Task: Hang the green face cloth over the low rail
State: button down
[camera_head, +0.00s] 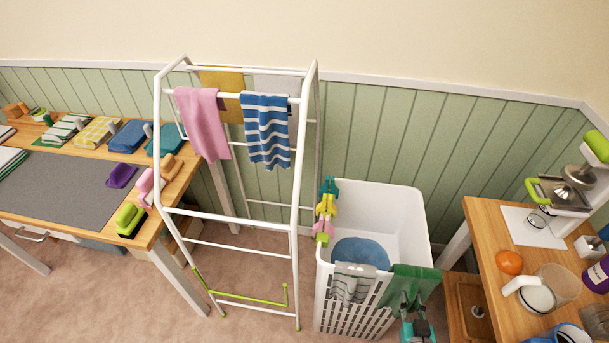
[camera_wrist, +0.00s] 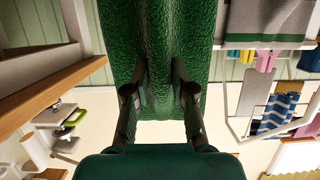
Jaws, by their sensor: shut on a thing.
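The green face cloth (camera_head: 411,283) shows at the front right corner of the white laundry basket, overlapping its rim. My gripper (camera_head: 407,312) is in front of the basket, shut on the cloth. In the wrist view the textured green cloth (camera_wrist: 160,40) is pinched between the two dark fingers of my gripper (camera_wrist: 160,92). I cannot tell whether the cloth still touches the rim. The white drying rack (camera_head: 297,160) stands left of the basket. A low green rail (camera_head: 245,301) with an upturned right end runs near its foot.
The basket (camera_head: 395,205) holds a blue cloth (camera_head: 360,253); a grey striped cloth (camera_head: 352,284) hangs over its front. Clips (camera_head: 327,205) line its left rim. Pink (camera_head: 202,120) and blue-striped (camera_head: 266,130) cloths hang high on the rack. Wooden tables (camera_head: 480,225) flank both sides.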

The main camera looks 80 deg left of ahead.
jog(key=shift+s+d, duration=0.35)
jog(key=shift+d, duration=0.4)
jog(key=shift+s+d, duration=0.3)
jog(key=shift+d, duration=0.45)
